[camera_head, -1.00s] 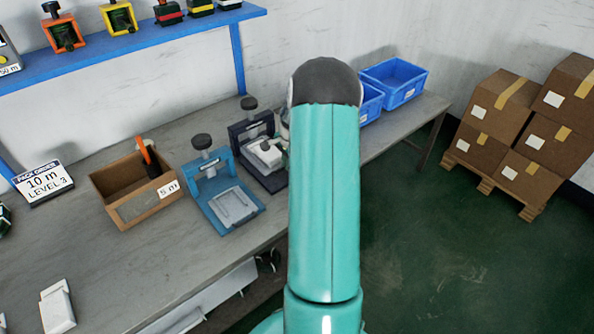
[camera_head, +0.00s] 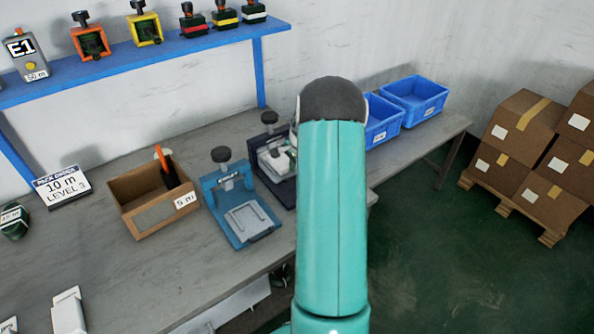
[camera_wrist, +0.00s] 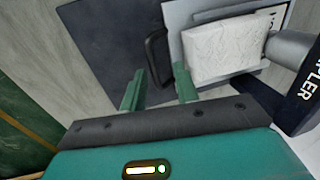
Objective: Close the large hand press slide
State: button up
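The dark hand press (camera_head: 268,131) stands on the workbench behind the blue hand press (camera_head: 246,222), partly hidden by my arm. In the wrist view, its dark base plate (camera_wrist: 97,40) lies under a light grey slide plate (camera_wrist: 176,16). A white block (camera_wrist: 225,50) sits on the slide, and a dark handle (camera_wrist: 154,60) stands at the slide's edge. My gripper (camera_wrist: 159,88) is open, with its two green fingers apart. The handle's near end lies roughly between the fingertips in the picture; contact cannot be told. My arm hides the gripper in the head view.
A wooden box (camera_head: 140,178) and an order sign (camera_head: 62,187) stand left of the presses. Blue bins (camera_head: 415,98) sit at the bench's far end. Stacked cartons (camera_head: 520,125) stand at right. The green floor between is clear.

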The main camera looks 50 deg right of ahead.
notch_tip(320, 180, up, 14)
jog(key=s, duration=0.2)
jog(key=shift+s+a+f, duration=0.15)
jog(key=shift+s+a, duration=0.05)
jog(key=shift+s, duration=0.15)
dwell(0.5)
jog(key=s+a+r+n+t, duration=0.1)
jog(key=a+r+n, duration=0.5)
jog(key=a, duration=0.7)
jog(key=a+r+n, duration=0.4)
jog(key=a+r, duration=0.4)
jog(key=a, duration=0.5)
jog(key=s+a+n+t, duration=0.2)
jog(key=s+a+n, duration=0.8)
jog(key=s+a, duration=0.5)
jog(key=shift+a+r, duration=0.15)
jog(key=shift+a, duration=1.05)
